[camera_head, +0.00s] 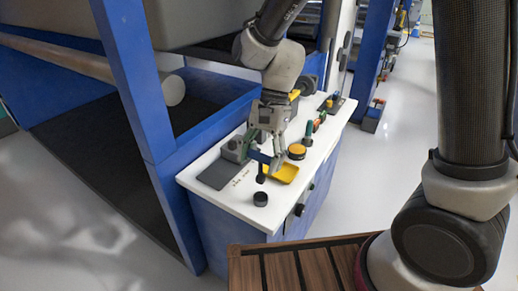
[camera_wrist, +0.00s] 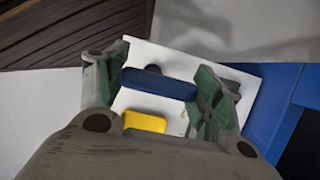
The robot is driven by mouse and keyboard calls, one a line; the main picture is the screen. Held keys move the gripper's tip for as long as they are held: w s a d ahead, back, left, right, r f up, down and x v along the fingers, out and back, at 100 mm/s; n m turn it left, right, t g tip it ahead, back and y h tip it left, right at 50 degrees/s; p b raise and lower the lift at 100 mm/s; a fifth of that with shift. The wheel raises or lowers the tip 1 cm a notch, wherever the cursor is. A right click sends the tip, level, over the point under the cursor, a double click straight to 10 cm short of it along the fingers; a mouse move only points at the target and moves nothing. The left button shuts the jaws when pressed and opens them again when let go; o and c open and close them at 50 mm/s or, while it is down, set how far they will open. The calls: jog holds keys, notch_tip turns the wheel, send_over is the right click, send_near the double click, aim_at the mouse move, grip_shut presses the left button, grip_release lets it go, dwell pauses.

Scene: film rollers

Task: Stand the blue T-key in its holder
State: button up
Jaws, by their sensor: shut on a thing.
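The blue T-key has a blue crossbar (camera_head: 260,157) and a dark shaft pointing down, roughly upright, above the white bench top. My gripper (camera_head: 263,160) is shut on the crossbar, with a green-padded finger at each end. The wrist view shows the blue bar (camera_wrist: 160,84) spanning between the fingers (camera_wrist: 158,92). A short black round cylinder (camera_head: 260,198), which looks like the holder, stands near the front of the bench, slightly nearer than the shaft's lower end. A dark round thing (camera_wrist: 152,69) shows partly behind the bar in the wrist view; the bar hides the shaft there.
A yellow tray (camera_head: 284,173) lies right of the key. A dark grey mat (camera_head: 217,174) lies left. A round yellow-topped tin (camera_head: 297,151) and green-handled tools (camera_head: 309,133) stand farther back. A blue frame post (camera_head: 138,75) rises left of the bench. The bench's front corner is clear.

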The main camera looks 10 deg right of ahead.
aim_at(262, 175)
jog(key=shift+f, duration=4.05)
jog(key=shift+f, duration=0.15)
jog(key=o, duration=1.4)
jog(key=shift+o, duration=0.3)
jog(key=shift+o, duration=0.8)
jog(key=shift+r, duration=3.5)
